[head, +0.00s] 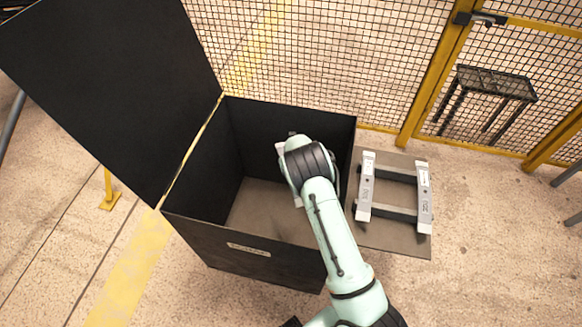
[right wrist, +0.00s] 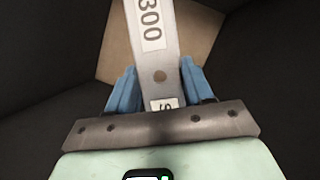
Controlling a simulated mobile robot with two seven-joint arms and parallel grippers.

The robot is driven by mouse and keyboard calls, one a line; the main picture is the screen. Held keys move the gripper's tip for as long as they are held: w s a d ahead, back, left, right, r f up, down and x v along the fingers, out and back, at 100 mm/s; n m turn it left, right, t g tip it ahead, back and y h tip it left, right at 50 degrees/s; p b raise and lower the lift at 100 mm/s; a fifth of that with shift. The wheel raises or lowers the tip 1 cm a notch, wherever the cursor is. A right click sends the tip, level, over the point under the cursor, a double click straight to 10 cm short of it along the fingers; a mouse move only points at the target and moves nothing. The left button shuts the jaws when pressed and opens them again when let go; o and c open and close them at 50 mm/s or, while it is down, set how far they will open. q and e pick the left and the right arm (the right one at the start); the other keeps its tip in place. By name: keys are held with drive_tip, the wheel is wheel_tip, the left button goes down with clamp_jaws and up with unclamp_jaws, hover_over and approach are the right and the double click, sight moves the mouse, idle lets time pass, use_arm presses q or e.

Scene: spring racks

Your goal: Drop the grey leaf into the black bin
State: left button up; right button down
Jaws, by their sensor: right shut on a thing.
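The black bin (head: 225,262) stands in the middle of the head view with its lid open to the left. My right arm reaches over it from the lower right. In the right wrist view my right gripper (right wrist: 159,82) has its blue fingers shut on the grey leaf (right wrist: 158,55), a flat bar with a hole and a white label reading 300. The leaf is over the bin's opening, with the dark walls and brownish floor of the bin behind it. In the head view my wrist hides most of the leaf. My left gripper is not in view.
The raised black lid (head: 105,85) rises at the left. To the bin's right, a rack (head: 394,213) holds two more grey leaves (head: 365,190) (head: 424,190). A yellow-framed mesh fence (head: 330,50) runs behind. A dark stand (head: 497,83) shows at the upper right.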

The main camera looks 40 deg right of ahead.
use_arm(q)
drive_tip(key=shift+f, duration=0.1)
use_arm(e)
drive_tip(key=shift+w, duration=0.1)
drive_tip(key=c, duration=0.6)
unclamp_jaws()
drive_tip(key=shift+o, duration=1.2)
drive_tip(key=shift+f, duration=0.1)
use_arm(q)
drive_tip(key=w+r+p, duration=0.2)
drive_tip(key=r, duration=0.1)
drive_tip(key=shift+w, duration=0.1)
use_arm(e)
drive_tip(key=v, duration=1.3)
drive_tip(key=shift+r, duration=0.25)
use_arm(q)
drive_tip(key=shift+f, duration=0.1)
use_arm(e)
drive_tip(key=shift+d, duration=0.1)
